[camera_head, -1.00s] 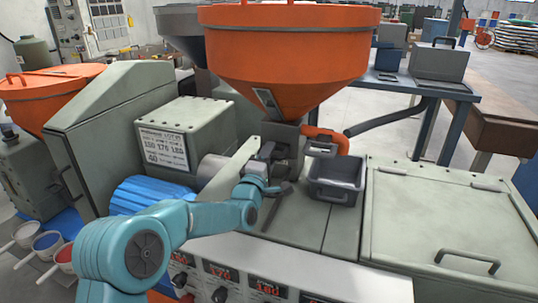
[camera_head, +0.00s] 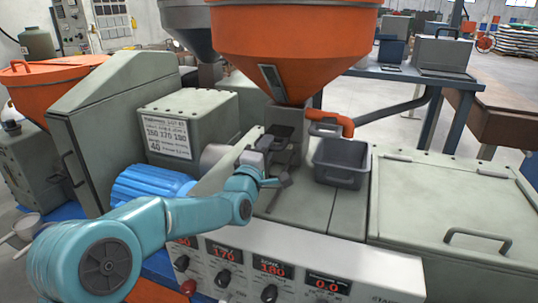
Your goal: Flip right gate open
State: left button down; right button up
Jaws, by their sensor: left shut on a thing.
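My left arm comes in from the lower left, and its gripper (camera_head: 272,183) is at the metal fittings under the orange hopper (camera_head: 290,50). It is shut on a small dark grey part (camera_head: 285,166), perhaps a gate handle; the jaws are small and partly hidden, so the exact grip is unclear. A pale slanted plate (camera_head: 222,170) stands just left of the gripper. An orange curved handle (camera_head: 332,121) sticks out right of the hopper outlet (camera_head: 288,128), apart from the gripper. I cannot tell for certain which part is the right gate. My right gripper is not in view.
A dark grey open bin (camera_head: 341,163) stands right of the gripper. A flat lid with a handle (camera_head: 478,240) lies farther right. A control panel (camera_head: 300,272) with knobs runs along the front. A blue motor cover (camera_head: 150,185) and a labelled grey box (camera_head: 187,125) are on the left.

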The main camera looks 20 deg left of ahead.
pick_arm(q)
jog(key=shift+f, duration=0.2)
jog(key=shift+s, duration=0.1)
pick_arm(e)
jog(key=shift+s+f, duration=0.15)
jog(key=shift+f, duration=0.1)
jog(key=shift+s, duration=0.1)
pick_arm(q)
jog(key=c, duration=1.2)
grip_release()
jog(key=shift+s+r, duration=0.2)
jog(key=shift+o, duration=0.2)
jog(key=shift+w, duration=0.2)
jog(key=shift+f, duration=0.1)
jog(key=s+f+b, duration=0.2)
jog(key=s+b, duration=0.1)
jog(key=s, duration=1.3)
jog(key=shift+a+f, duration=0.3)
jog(key=shift+f, duration=0.1)
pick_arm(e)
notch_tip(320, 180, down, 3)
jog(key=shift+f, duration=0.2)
